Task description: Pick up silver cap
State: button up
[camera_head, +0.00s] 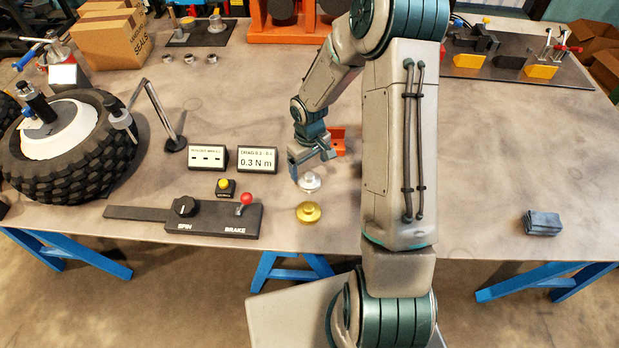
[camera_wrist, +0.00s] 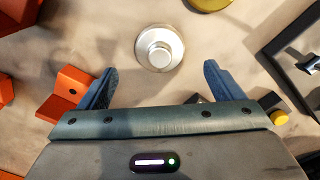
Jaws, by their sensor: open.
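The silver cap (camera_head: 309,181) lies on the table, just behind the gold cap (camera_head: 308,212) in the head view. In the wrist view the silver cap (camera_wrist: 159,48) is a round disc with a raised knob, seen from above. My gripper (camera_head: 312,171) is above and close to the silver cap, pointing down. In the wrist view its two blue fingers (camera_wrist: 157,84) are apart and empty, with the cap beyond the tips and between their lines. The gold cap (camera_wrist: 209,3) shows only partly at the top edge.
An orange bracket (camera_head: 337,141) stands close behind my gripper; it also shows in the wrist view (camera_wrist: 70,92). The brake and spin panel (camera_head: 215,217), yellow button (camera_head: 225,186) and display (camera_head: 257,160) are left of the caps. A blue folded cloth (camera_head: 542,223) lies far right.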

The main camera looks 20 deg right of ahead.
aim_at(309, 175)
jog(key=shift+f+p, duration=0.75)
jog(key=shift+f, duration=2.05)
jog(key=c, duration=1)
